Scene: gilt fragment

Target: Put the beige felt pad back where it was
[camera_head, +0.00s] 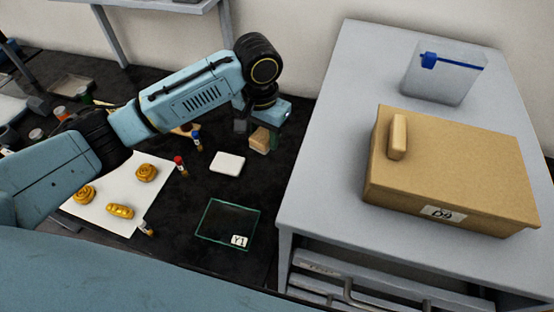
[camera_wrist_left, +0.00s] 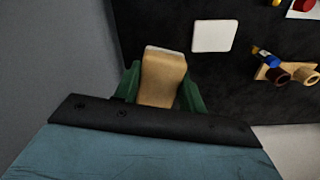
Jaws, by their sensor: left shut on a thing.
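My left gripper (camera_head: 262,137) is shut on a beige block, which I take to be the felt pad (camera_head: 259,142). It hangs at the right side of the dark bench top, close to the grey cabinet. In the left wrist view the pad (camera_wrist_left: 162,80) sits between the green fingers of the left gripper (camera_wrist_left: 162,88), with a paler far end. I cannot tell how high it is above the bench. A flat off-white square (camera_head: 228,162) lies on the bench just left of it, also in the left wrist view (camera_wrist_left: 214,36). My right gripper is not in view.
A glass plate labelled Y1 (camera_head: 226,220) lies in front. White paper (camera_head: 120,198) with gold ornaments is at left, with small red- and blue-topped items nearby. The grey cabinet (camera_head: 322,190) carries a cardboard-coloured box (camera_head: 465,165) and a clear bin (camera_head: 440,82).

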